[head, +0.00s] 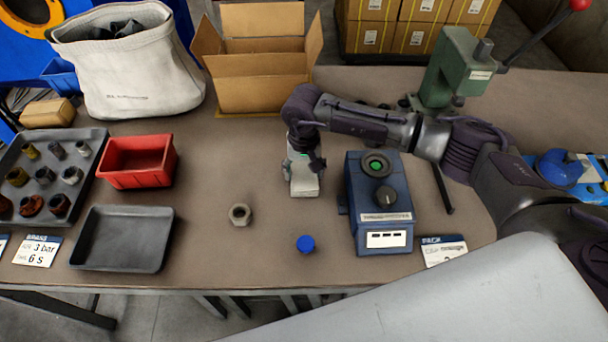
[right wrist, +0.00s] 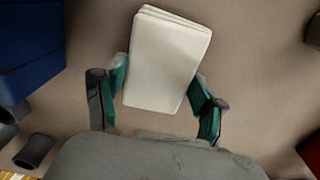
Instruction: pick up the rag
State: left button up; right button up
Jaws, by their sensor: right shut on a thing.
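The rag is a folded off-white cloth (head: 304,182) on the table, left of the blue box in the head view. It also shows in the right wrist view as a layered pale block, the rag (right wrist: 166,60). My right gripper (head: 303,164) points down over it, and its fingers cover part of the rag in the head view. In the right wrist view the green-padded fingers of my right gripper (right wrist: 160,95) stand on both sides of the rag's near end, shut on it. I cannot tell whether the rag is clear of the table. My left gripper is not in view.
A blue box (head: 381,205) with a green button stands close right of the rag. A blue cap (head: 305,244) and a hex nut (head: 240,214) lie in front. An open carton (head: 262,70), a red bin (head: 137,161) and a grey tray (head: 122,239) are left. A green press (head: 452,70) stands behind.

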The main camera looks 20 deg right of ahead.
aim_at(307, 173)
jog(key=shift+r, duration=0.1)
jog(key=shift+r, duration=0.25)
jog(key=r, duration=0.2)
jog(key=r+b, duration=0.1)
jog(key=shift+s+d+r, duration=0.3)
jog(key=shift+r, duration=0.1)
jog(key=s+d+r+b, duration=0.1)
jog(key=s+d+r, duration=0.4)
jog(key=s, duration=0.4)
jog(key=shift+s+r+b, duration=0.35)
jog(key=shift+r+b, duration=0.05)
jog(key=shift+r, duration=0.4)
